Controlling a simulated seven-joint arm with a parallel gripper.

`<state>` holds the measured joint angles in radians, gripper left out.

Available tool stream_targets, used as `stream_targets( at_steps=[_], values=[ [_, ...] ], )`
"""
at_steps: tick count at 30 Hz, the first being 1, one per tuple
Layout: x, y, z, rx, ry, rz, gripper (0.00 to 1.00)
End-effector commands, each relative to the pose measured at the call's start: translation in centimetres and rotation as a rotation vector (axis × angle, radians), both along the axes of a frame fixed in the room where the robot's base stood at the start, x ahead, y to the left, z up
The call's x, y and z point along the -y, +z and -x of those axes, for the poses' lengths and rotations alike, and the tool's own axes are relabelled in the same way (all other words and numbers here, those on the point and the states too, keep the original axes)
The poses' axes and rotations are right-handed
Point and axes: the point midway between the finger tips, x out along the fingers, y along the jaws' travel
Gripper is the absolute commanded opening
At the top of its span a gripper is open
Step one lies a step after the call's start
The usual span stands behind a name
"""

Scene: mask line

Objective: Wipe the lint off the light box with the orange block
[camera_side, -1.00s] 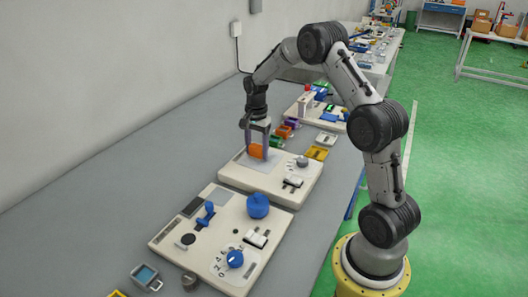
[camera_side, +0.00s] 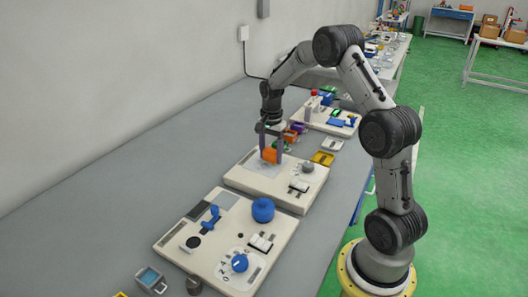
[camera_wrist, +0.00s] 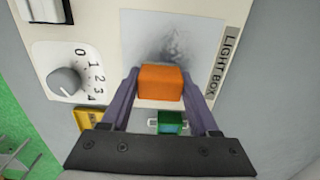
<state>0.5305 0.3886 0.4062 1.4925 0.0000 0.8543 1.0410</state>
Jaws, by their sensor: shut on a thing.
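The orange block (camera_side: 270,155) is held between the two fingers of my gripper (camera_side: 271,151). In the wrist view the orange block (camera_wrist: 161,83) lies across the lower edge of the light box, between my gripper's fingertips (camera_wrist: 161,88). The light box (camera_wrist: 200,70) is a pale grey square with its label along the right side. In the side view the light box (camera_side: 260,168) is partly hidden by the block and fingers. I cannot tell whether the block touches the surface.
A yellow tray (camera_side: 323,158) and a green box (camera_wrist: 172,122) lie beyond the panel. A second panel (camera_side: 195,260) with blue parts stands in front.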

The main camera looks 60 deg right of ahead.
Motion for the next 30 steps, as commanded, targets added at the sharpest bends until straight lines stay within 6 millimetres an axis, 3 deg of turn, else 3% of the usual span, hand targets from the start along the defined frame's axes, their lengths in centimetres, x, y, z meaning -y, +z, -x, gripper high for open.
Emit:
stream_targets(
  at_steps=[11, 15, 30],
  values=[
    [0.0, -0.1, 3.6, -0.003, -0.001, -0.002, 0.17],
    [0.0, 2.4, 3.3, 0.002, 0.000, 0.001, 0.17],
    [0.0, 6.8, 3.3, 0.002, 0.000, 0.001, 0.17]
  ],
)
